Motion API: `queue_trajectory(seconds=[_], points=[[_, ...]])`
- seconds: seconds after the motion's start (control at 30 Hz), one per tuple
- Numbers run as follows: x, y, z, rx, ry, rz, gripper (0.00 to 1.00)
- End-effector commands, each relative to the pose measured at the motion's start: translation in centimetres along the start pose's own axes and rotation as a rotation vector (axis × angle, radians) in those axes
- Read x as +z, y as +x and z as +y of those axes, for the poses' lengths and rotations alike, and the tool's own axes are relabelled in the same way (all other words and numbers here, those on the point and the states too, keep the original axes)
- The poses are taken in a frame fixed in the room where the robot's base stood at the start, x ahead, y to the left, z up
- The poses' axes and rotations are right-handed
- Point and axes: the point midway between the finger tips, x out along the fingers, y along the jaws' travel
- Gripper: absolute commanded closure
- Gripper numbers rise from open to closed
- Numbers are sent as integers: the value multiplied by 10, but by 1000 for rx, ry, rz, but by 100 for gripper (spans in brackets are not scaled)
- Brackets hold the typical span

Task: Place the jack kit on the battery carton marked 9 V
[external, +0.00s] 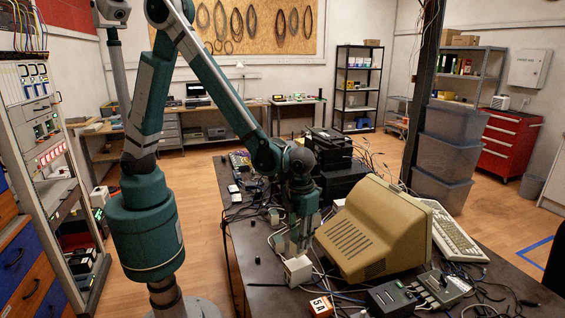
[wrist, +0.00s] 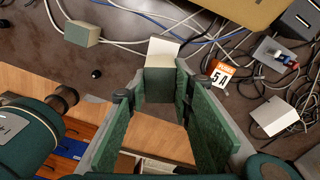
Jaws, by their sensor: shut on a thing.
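My gripper (external: 297,245) points down near the table's front left edge and is shut on a small pale box, which I take to be the jack kit (external: 297,270). In the wrist view my gripper (wrist: 152,85) has the jack kit (wrist: 160,52) between its fingertips, with a white top and greyer side. No marking on it is readable. Whether it touches the table is unclear. No carton with a readable 9 V mark shows. A white-and-orange box (wrist: 221,75) beside the jack kit reads 5 A; it also shows in the external view (external: 321,306).
A beige monitor (external: 365,232) stands close right of my gripper. A plain grey-green box (wrist: 82,34) and a small black knob (wrist: 96,73) lie to the left in the wrist view. The dark table (external: 262,290) is clearer at front left.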

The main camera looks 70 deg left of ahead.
Motion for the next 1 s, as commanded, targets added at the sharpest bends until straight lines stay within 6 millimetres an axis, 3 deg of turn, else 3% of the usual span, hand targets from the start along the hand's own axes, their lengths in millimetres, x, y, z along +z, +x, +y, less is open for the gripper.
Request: queue_trajectory(seconds=[0.5, 1.0], points=[[0, 39, 0, 0, 0, 0, 89], [0, 45, 0, 0, 0, 0, 89]])
